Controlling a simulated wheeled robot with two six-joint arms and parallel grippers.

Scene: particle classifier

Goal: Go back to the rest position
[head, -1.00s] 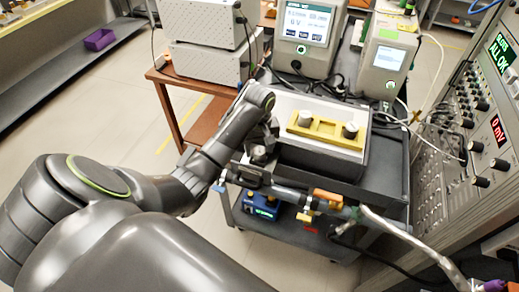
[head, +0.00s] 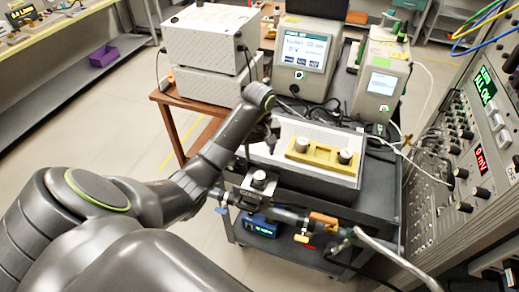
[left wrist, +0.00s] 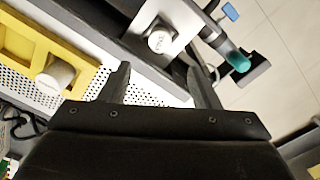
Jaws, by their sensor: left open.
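My left gripper (head: 272,142) is open and empty, above the near left corner of the white-topped box. In the left wrist view its two fingers (left wrist: 162,88) are spread with nothing between them. A pale round cylinder (head: 259,176) sits in a square metal block on the pipe line, below and apart from my gripper. It also shows in the left wrist view (left wrist: 160,39), beyond the fingertips. A yellow holder (head: 322,156) on the box carries two pale cylinders (head: 302,145) (head: 345,156). My right gripper is not in view.
A dark cart (head: 385,200) bears the box and the pipe line (head: 290,215). Stacked white instruments (head: 210,50) stand behind my arm, with a display unit (head: 303,55) beside them. A control rack (head: 465,150) is on the right. Floor at left (head: 110,130) is clear.

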